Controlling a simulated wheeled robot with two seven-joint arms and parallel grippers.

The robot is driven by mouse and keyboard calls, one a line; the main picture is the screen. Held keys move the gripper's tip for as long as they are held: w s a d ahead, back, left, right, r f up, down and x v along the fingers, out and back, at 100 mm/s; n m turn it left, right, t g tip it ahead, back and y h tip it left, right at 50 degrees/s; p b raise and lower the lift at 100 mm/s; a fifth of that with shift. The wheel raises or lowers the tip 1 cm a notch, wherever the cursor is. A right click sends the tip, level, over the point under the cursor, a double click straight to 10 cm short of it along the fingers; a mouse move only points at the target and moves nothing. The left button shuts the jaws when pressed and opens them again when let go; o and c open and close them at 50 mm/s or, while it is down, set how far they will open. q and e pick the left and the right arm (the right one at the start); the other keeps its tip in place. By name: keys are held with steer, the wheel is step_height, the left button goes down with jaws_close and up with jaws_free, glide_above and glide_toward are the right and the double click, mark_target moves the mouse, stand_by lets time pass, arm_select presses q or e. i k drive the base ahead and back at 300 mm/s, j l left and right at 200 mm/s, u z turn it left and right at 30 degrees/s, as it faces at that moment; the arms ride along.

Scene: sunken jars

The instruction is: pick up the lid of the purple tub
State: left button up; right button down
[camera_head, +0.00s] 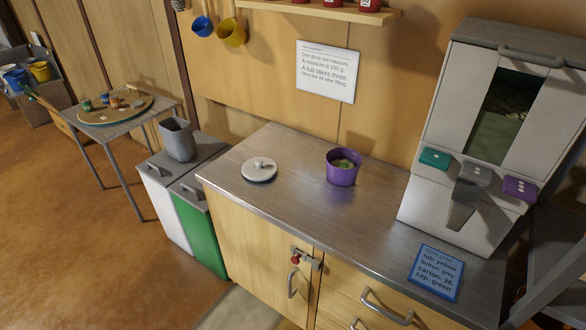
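A purple tub (341,174) stands upright and uncovered on the steel counter (300,205), with something green and pale inside. A round whitish lid (258,174) with a small knob on top lies on the counter to the left of the tub, apart from it, near the counter's left end. Neither of my grippers shows in the head view.
A tall dispenser (443,203) with green, grey and purple buttons stands at the counter's right. A blue card (435,273) lies near its front edge. A white sign (327,72) hangs behind. Grey-lidded bins (204,228) stand left of the counter. Open floor lies at left.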

mark_target(255, 168)
steer(key=i+j+z, duration=0.1)
steer(key=j+z, duration=0.55)
steer(key=z, duration=0.2)
steer(key=j+z, duration=0.75)
steer(key=z, duration=0.15)
